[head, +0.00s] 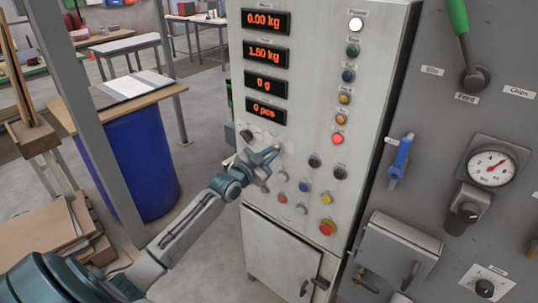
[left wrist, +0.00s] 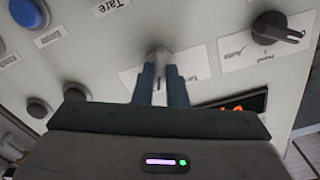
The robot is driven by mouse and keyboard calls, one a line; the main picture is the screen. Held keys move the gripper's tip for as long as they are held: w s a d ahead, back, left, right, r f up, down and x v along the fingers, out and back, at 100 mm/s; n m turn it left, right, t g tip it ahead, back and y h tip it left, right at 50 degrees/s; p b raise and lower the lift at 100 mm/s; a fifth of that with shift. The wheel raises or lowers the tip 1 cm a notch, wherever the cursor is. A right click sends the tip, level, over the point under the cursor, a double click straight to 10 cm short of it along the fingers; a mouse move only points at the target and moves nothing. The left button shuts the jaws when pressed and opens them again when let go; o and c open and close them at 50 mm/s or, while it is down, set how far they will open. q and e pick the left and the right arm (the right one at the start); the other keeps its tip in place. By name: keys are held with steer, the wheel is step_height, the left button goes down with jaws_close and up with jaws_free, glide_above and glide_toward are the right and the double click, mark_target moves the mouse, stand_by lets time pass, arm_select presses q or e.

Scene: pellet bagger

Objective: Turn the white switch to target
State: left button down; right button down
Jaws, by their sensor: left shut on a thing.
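My left gripper (head: 270,154) reaches the front of the light grey control cabinet, below the red digit displays. In the left wrist view its two fingers (left wrist: 161,72) are closed around the white switch (left wrist: 160,53), a small pale knob on a white label plate. The fingers cover most of the switch and part of its label, so its pointing direction cannot be read. In the head view the gripper hides the switch. My right gripper is in neither view.
A black rotary knob (left wrist: 281,27) sits beside the switch, and blue and dark buttons (left wrist: 28,14) lie on the other side. Several coloured buttons and a red emergency button (head: 327,227) are on the cabinet (head: 315,100). A blue barrel (head: 130,150) stands left.

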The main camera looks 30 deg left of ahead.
arm_select(q)
steer(key=n+p, duration=0.1)
steer(key=n, duration=0.3)
steer(key=n+p, duration=0.1)
steer(key=n, duration=0.2)
steer(key=shift+n, duration=0.3)
steer(key=n+p, duration=0.1)
steer(key=n, duration=0.2)
steer(key=shift+d, duration=0.1)
steer(key=shift+n, duration=0.3)
steer(key=c, duration=1.5)
jaws_free()
steer(key=shift+o, duration=0.2)
